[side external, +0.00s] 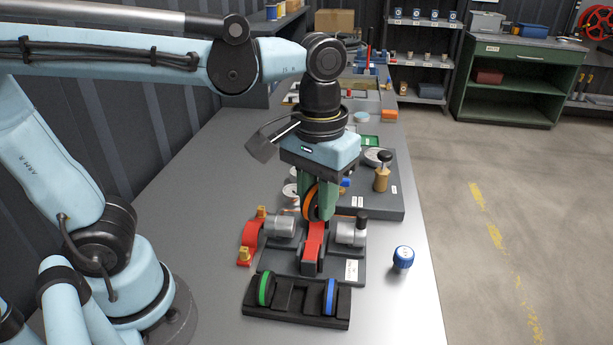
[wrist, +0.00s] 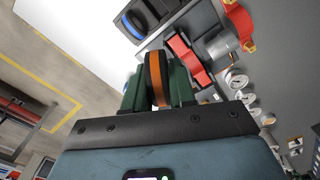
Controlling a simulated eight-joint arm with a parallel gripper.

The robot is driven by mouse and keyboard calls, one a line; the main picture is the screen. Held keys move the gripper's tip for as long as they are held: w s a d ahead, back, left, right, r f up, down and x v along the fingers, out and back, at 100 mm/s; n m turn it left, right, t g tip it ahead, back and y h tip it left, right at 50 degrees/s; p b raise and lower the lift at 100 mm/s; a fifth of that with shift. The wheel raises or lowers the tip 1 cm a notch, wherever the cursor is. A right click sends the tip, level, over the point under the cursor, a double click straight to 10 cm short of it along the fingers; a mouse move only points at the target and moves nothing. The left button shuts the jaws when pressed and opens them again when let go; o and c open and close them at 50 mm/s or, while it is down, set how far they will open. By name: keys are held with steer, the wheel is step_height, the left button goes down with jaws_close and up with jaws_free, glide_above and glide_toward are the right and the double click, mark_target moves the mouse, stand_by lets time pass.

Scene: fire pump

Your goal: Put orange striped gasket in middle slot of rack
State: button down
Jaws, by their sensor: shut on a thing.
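The orange striped gasket (side external: 310,203), a ring with an orange band and black sides, is held upright between the green fingers of my gripper (side external: 319,208). In the wrist view my gripper (wrist: 158,92) is shut on the gasket (wrist: 155,80). The black rack (side external: 295,315) lies at the front of the bench. A green ring (side external: 264,289) stands in its left slot and a blue ring (side external: 330,296) in its right slot. The middle slot is empty. My gripper is behind and above the rack. The wrist view shows part of the rack (wrist: 155,12).
A pump assembly with a red centre piece (side external: 313,248) and grey cylinders (side external: 350,233) stands between gripper and rack. A blue cap (side external: 403,257) stands to the right. A brass-coloured piece with a black knob (side external: 382,178) is behind. The bench beside the rack is clear.

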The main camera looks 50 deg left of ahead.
steer(key=s+d+f+n, duration=0.2)
steer(key=s+d+n, duration=0.15)
steer(key=s, duration=0.35)
steer(key=s+d+f+n, duration=0.1)
steer(key=s+d+n, duration=0.1)
steer(key=s+d, duration=0.35)
steer(key=w+a+f, duration=0.3)
steer(key=w+a, duration=0.1)
steer(key=w+a+f, duration=0.3)
steer(key=f, duration=0.1)
steer(key=shift+w+a, duration=0.35)
steer(key=shift+w, duration=0.05)
steer(key=shift+f, duration=2.1)
steer(key=shift+f, duration=0.15)
steer(key=shift+f, duration=0.35)
steer(key=shift+f, duration=0.1)
steer(key=c, duration=0.9)
jaws_free()
steer(key=shift+c, duration=0.2)
